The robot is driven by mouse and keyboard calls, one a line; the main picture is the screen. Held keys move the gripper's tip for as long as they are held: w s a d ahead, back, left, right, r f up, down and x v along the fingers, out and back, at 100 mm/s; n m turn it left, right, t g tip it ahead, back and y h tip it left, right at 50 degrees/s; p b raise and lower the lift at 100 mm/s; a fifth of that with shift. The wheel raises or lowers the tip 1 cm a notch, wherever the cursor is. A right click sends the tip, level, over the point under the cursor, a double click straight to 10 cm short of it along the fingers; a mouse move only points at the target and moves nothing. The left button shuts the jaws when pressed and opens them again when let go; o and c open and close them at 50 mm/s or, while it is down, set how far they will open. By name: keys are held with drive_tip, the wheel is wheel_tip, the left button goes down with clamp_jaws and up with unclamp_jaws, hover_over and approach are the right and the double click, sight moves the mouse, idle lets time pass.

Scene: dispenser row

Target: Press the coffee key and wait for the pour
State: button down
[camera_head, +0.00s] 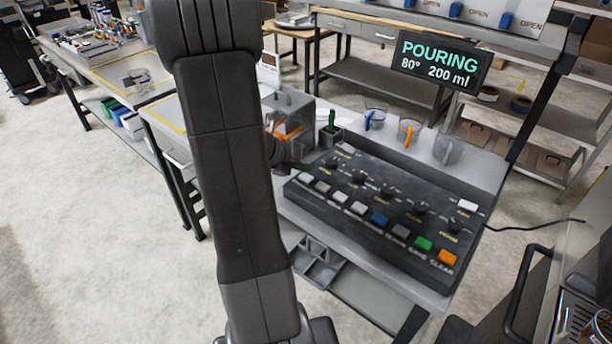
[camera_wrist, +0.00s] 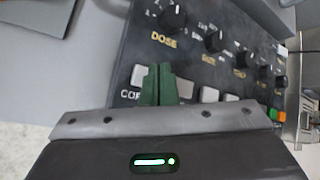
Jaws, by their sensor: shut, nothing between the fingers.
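The black control panel (camera_head: 375,205) lies on the grey bench with a row of keys along its front. In the wrist view the pale key (camera_wrist: 137,75) at the row's left end has a partly hidden label starting "CO". The display (camera_head: 440,63) reads "POURING 80° 200 ml". My gripper (camera_wrist: 157,85) has its green fingers shut together, just right of that key in the picture; I cannot tell whether they touch it. In the head view my arm hides most of the gripper, near the panel's left end. No cup or stream shows clearly at an outlet.
Dose and other knobs (camera_wrist: 172,18) stand up behind the keys. Clear cups with blue (camera_head: 374,119) and orange (camera_head: 407,131) handles stand behind the panel. A grey tray (camera_head: 318,270) sits below the bench front.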

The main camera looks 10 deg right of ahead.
sight(303, 179)
drive_tip(key=shift+r+p, duration=2.4)
drive_tip(key=shift+r, duration=0.2)
drive_tip(key=shift+f, duration=0.1)
drive_tip(key=shift+s, duration=0.1)
